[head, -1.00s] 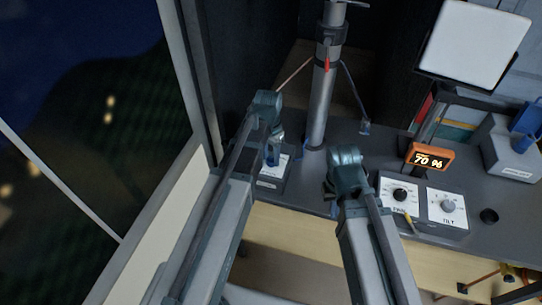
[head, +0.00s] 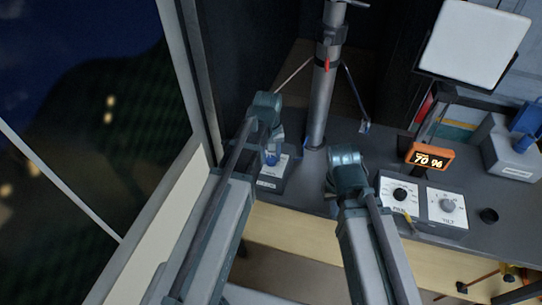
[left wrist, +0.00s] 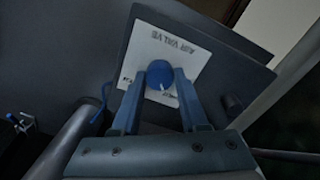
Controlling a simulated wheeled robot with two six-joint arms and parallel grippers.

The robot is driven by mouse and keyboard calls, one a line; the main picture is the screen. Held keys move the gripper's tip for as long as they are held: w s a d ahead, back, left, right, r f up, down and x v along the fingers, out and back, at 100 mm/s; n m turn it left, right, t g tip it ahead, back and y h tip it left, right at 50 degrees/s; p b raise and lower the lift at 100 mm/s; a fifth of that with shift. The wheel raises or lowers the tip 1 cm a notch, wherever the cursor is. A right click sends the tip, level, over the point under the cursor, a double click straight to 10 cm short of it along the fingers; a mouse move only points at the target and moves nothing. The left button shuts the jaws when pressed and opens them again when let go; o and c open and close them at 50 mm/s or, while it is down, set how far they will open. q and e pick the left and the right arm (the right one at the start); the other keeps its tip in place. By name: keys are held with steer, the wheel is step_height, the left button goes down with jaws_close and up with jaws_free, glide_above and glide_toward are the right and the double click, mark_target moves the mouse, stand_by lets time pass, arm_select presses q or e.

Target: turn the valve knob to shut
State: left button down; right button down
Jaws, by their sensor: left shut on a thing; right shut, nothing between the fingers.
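The valve knob (left wrist: 159,74) is round and blue, on a white plate (left wrist: 182,50) lettered "AIR VALVE", which appears upside down in the left wrist view. A small white mark on the knob points towards the plate's lower edge, near a partly covered label. My left gripper (left wrist: 160,80) is shut on the knob, one finger on each side. In the head view the left gripper (head: 270,154) is over the valve box (head: 270,184) and covers much of it. My right gripper (head: 338,198) is shut and empty over the desk, left of the dials, its fingertips mostly hidden.
A silver mast (head: 320,105) stands just behind and right of the valve box. A panel with two dials (head: 424,203) and an orange display reading 70 % (head: 430,157) are to the right. A window wall (head: 196,90) is close on the left.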

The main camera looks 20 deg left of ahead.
mark_target(270, 159)
arm_select(q)
steer(key=shift+n, duration=0.7)
steer(key=shift+c, duration=2.2)
jaws_free()
steer(key=shift+r, duration=0.15)
step_height(270, 159, up, 14)
steer(key=p, duration=1.4)
steer(key=shift+s+a+f, duration=0.15)
steer(key=shift+a+f, duration=0.05)
steer(key=shift+a, duration=0.05)
